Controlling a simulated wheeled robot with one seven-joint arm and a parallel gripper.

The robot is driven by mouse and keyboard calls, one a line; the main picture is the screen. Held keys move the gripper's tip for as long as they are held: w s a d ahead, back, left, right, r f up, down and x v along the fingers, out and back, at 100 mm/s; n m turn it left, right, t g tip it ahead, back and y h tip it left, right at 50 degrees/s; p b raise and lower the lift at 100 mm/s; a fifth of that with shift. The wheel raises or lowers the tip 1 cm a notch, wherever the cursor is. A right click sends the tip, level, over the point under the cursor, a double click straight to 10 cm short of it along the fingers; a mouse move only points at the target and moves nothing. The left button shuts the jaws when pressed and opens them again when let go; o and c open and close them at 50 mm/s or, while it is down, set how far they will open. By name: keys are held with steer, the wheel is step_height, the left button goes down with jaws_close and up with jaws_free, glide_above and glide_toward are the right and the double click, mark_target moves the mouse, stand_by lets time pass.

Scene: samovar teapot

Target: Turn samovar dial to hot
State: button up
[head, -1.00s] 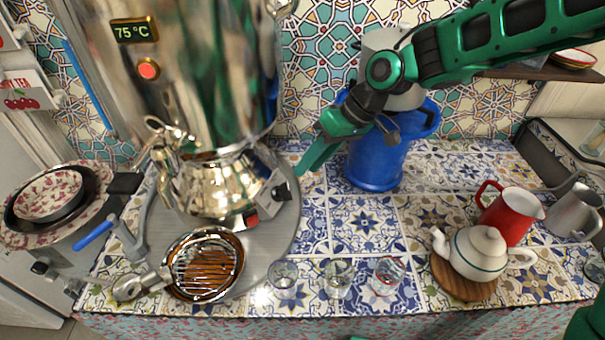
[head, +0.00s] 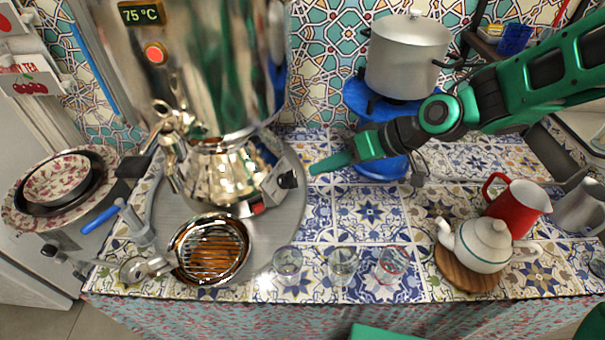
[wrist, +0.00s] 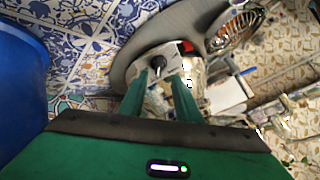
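The samovar (head: 225,80) is a large shiny metal urn at left in the head view, with a 75 °C display (head: 141,13) and a lit red-orange button (head: 155,53). Its black dial (head: 287,179) sits on a pale plate low on the right side; the dial's marking is not readable. My gripper (head: 316,169) is just right of the dial, fingers pointing left at it. In the wrist view the green fingers (wrist: 159,80) are apart with nothing between them, and the dial (wrist: 158,62) shows just beyond the gap between the tips. I see no contact.
A blue stand (head: 372,185) with a grey pot (head: 407,57) stands behind my gripper. Several small glasses (head: 343,261) line the counter's front. A white teapot (head: 480,243) on a wooden board and a red jug (head: 520,207) are at right. A round grill (head: 211,250) lies below the samovar.

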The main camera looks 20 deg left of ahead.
mark_target(296, 180)
steer(key=shift+m+t+y, duration=0.3)
steer(key=shift+t, duration=0.3)
steer(key=x, duration=0.6)
steer(key=s+x, duration=0.1)
steer(key=x, duration=0.3)
steer(key=shift+d+f, duration=0.25)
steer(key=shift+f, duration=0.15)
steer(key=shift+w, duration=0.1)
steer(key=c, duration=0.7)
